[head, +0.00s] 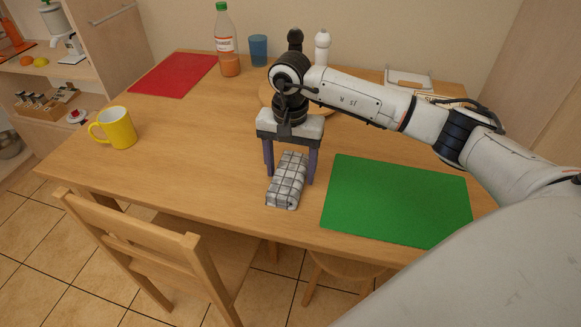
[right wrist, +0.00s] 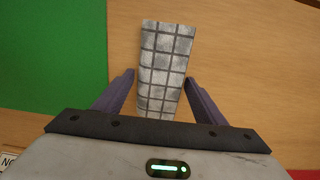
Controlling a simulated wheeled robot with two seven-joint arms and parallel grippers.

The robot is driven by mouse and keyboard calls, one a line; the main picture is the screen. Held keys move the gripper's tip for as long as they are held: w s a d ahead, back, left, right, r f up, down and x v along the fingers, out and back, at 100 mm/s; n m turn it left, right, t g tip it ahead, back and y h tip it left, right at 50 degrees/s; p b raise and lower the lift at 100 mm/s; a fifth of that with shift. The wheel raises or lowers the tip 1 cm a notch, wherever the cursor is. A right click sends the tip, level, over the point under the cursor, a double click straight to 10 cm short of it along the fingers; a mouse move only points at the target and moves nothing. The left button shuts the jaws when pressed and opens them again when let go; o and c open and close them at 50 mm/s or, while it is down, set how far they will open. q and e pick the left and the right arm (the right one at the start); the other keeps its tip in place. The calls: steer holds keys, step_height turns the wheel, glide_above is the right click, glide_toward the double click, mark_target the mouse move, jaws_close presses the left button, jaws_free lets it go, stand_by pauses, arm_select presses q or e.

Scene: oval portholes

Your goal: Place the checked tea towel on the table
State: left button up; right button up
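The checked tea towel (head: 287,183) is a folded, grey-white bundle with dark grid lines. It lies on the wooden table (head: 200,160), left of the green placemat. My right gripper (head: 291,176) is above and around its far end, with one finger on each side. In the right wrist view the towel (right wrist: 163,65) extends out between the fingertips of the gripper (right wrist: 158,76), with a visible gap on both sides. The gripper is open and does not grip the towel. My left gripper is in neither view.
The green placemat (head: 397,200) lies right of the towel, and a red placemat (head: 174,75) lies at the back left. A yellow mug (head: 118,129), a bottle (head: 226,45) and a blue cup (head: 258,50) stand on the table. A wooden chair (head: 140,235) is at the front. The table's left middle is clear.

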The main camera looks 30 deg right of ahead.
mark_target(291, 171)
steer(key=shift+o, duration=0.7)
steer(key=shift+r, duration=0.1)
steer(key=shift+r, duration=0.25)
step_height(291, 171, up, 12)
steer(key=shift+f, duration=0.15)
